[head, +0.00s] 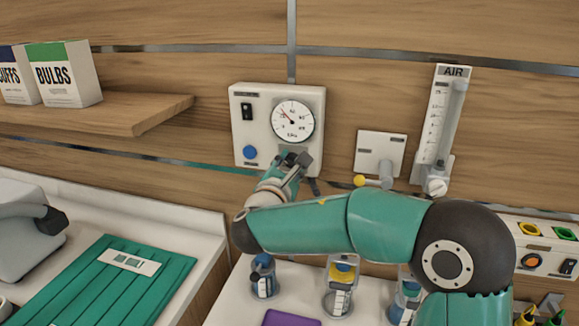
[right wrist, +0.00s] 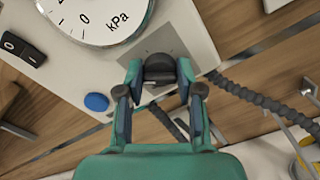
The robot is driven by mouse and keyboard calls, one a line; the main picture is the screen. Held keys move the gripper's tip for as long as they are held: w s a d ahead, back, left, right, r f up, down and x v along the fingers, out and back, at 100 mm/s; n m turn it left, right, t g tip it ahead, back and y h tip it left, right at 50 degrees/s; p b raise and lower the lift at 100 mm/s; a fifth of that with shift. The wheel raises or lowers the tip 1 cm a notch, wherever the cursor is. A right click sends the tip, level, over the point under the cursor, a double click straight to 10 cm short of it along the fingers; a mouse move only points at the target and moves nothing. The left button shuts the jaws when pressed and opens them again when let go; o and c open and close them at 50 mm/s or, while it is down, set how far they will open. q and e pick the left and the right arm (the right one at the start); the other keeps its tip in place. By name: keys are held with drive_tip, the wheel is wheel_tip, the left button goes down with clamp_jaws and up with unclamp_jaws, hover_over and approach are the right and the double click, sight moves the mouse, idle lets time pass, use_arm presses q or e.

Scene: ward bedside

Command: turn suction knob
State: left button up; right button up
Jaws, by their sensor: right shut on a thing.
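The white suction unit (head: 250,128) is on the wood wall. It carries a round kPa gauge (head: 293,121), a black rocker switch (head: 247,109) and a blue button (head: 250,152). My right gripper (head: 292,165) is at the unit's lower right. In the right wrist view my right gripper (right wrist: 159,82) is shut on the dark suction knob (right wrist: 159,70), below the gauge (right wrist: 95,10). The blue button (right wrist: 96,102) is left of the fingers there. The gripper and arm hide most of the knob in the head view. My left gripper is not in view.
A white wall plate (head: 380,152) and an AIR flowmeter (head: 440,125) are to the right. Dark ribbed tubing (right wrist: 265,98) runs close to the fingers. A shelf with boxes (head: 65,75) is at left. Several bottles (head: 340,285) stand below my right arm.

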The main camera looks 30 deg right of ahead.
drive_tip(key=o, duration=1.2)
drive_tip(key=shift+c, duration=0.2)
drive_tip(key=shift+a, duration=0.1)
drive_tip(key=v, duration=1.2)
